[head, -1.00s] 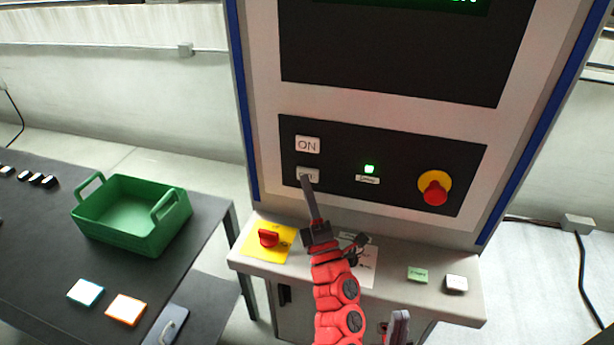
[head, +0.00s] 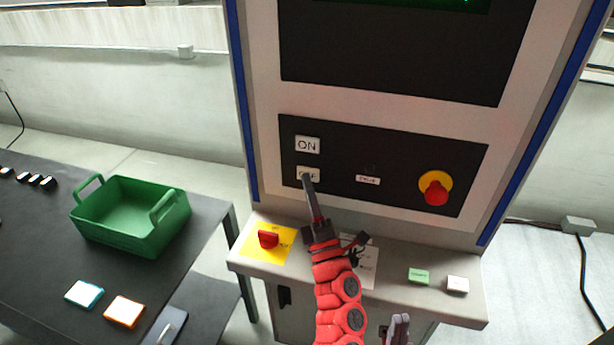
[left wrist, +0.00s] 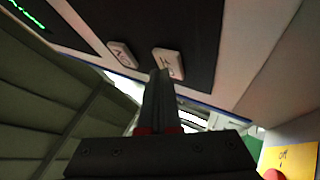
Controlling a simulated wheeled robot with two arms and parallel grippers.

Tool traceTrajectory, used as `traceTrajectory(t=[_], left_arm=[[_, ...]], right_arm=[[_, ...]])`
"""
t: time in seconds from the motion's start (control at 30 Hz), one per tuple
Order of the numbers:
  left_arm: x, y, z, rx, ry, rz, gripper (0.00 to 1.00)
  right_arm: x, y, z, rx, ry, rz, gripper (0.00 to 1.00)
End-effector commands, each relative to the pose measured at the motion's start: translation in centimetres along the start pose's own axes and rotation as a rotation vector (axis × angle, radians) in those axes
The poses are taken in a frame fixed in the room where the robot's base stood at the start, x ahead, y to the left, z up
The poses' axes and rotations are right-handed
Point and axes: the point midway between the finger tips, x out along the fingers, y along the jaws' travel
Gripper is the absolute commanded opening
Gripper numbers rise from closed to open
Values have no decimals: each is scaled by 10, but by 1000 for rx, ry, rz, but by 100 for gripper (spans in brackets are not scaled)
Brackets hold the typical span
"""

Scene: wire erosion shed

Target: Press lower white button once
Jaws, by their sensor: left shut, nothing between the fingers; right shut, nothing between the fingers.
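The lower white button (head: 308,171) sits below the white ON button (head: 306,145) on the black control panel (head: 400,150). Its lettering is partly covered by my left gripper (head: 306,178). My left gripper is shut and empty, its fingertips at the lower button's face. In the left wrist view the lower button (left wrist: 169,60) is right at the fingertips (left wrist: 160,72), and the ON button (left wrist: 122,55) is to its left; contact is hard to tell. My right gripper (head: 399,322) is shut and empty at the bottom of the head view, away from the panel.
A red knob on a yellow ring (head: 435,191) is at the panel's right. A red switch on a yellow plate (head: 268,240) sits on the ledge below. A green crate (head: 115,232) stands on the dark table (head: 60,250) at left.

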Motion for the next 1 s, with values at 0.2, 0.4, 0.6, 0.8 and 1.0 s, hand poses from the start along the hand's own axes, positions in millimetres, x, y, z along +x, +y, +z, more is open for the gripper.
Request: traceTrajectory(t=[0.2, 0.4, 0.6, 0.8, 1.0], left_arm=[[-3, 2, -2, -1, 0, 0, 0], [-10, 8, -8, -1, 2, 1, 0], [-11, 8, -8, 0, 0, 0, 0], [-13, 9, -9, 0, 0, 0, 0], [-26, 19, -19, -1, 0, 1, 0]], right_arm=[[-1, 0, 0, 0, 0, 0, 0], [-3, 0, 0, 0, 0, 0, 0], [-3, 0, 0, 0, 0, 0, 0], [-3, 0, 0, 0, 0, 0, 0], [-2, 0, 0, 0, 0, 0, 0]])
